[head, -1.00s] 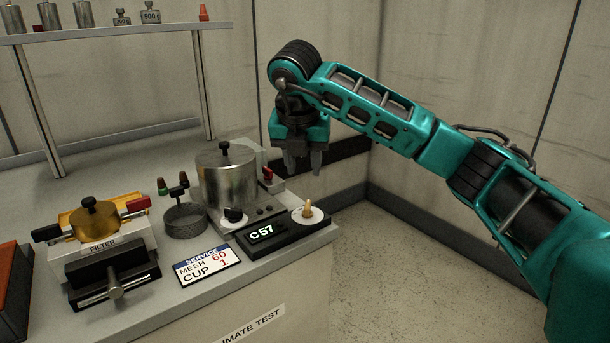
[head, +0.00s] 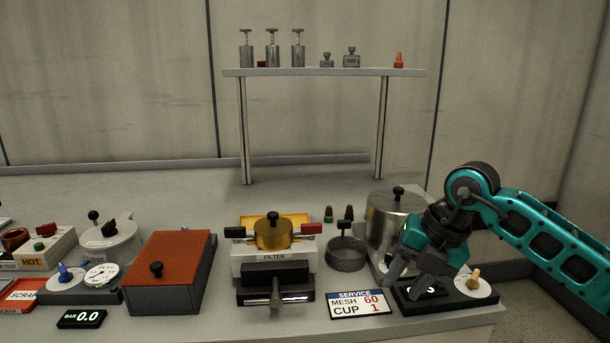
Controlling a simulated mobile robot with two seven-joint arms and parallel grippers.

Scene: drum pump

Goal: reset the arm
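My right arm comes in from the right, teal with dark joints. Its gripper (head: 411,285) points down at the right end of the bench, in front of the steel pot (head: 387,224). Its two dark fingers look apart with nothing between them. It covers much of the small black display unit (head: 437,302), so the reading is mostly hidden. I cannot tell whether the fingers touch the unit. A white dial with a tan knob (head: 474,283) lies just right of the gripper. My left gripper is not in view.
A service card (head: 359,303), a mesh cup (head: 346,254) and the filter unit (head: 274,260) stand left of the gripper. An orange-lidded box (head: 170,271) is farther left. A shelf (head: 323,72) with weights is behind.

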